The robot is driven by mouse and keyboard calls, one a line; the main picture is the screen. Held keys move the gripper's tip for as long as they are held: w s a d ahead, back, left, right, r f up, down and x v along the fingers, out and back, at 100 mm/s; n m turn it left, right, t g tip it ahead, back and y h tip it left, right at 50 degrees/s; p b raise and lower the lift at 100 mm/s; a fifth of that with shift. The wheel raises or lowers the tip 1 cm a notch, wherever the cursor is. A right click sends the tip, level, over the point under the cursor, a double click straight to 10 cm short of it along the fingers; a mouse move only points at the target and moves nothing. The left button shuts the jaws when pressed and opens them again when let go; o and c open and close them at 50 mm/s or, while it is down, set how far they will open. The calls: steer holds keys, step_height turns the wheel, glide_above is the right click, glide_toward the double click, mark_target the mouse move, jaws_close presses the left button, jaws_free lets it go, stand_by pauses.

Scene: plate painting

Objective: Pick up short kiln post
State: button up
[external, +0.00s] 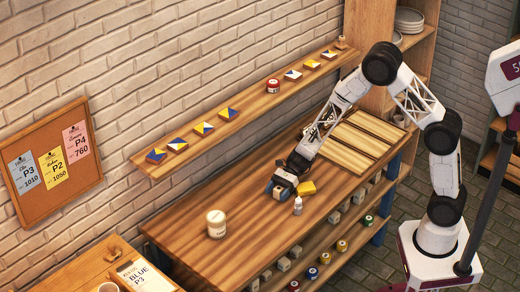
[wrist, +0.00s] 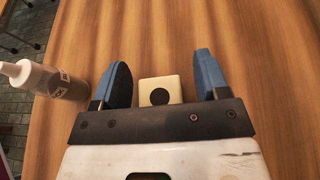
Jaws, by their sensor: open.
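A cream, square-topped block with a round dark hole, which looks like the short kiln post (wrist: 173,88), sits between my fingers in the wrist view. Its lower part is hidden behind the gripper body. My gripper (wrist: 161,68) is open, with one blue finger on each side of the block and a visible gap on both sides. In the external view my gripper (external: 278,188) is low over the middle of the wooden table, and I cannot make out the block there.
A yellow block (external: 306,188) lies right of my gripper. A cream jar (external: 216,224) stands to the left. Wooden boards (external: 352,145) lie behind.

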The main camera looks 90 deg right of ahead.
mark_target(278, 191)
stand_by(0.3)
steer(key=c, duration=1.1)
steer(key=shift+o, duration=0.2)
steer(key=shift+r, duration=0.2)
steer(key=shift+r, duration=1.4)
steer(key=shift+s+a+r, duration=0.1)
steer(key=shift+s+r, duration=0.15)
steer(key=s+a, duration=0.1)
steer(key=s, duration=0.4)
steer(key=s+a+r, duration=0.1)
steer(key=s+a, duration=0.1)
steer(key=s, duration=0.3)
steer(key=s+a, duration=0.1)
steer(key=s, duration=0.4)
steer(key=shift+a+r, duration=0.15)
steer(key=shift+w, duration=0.1)
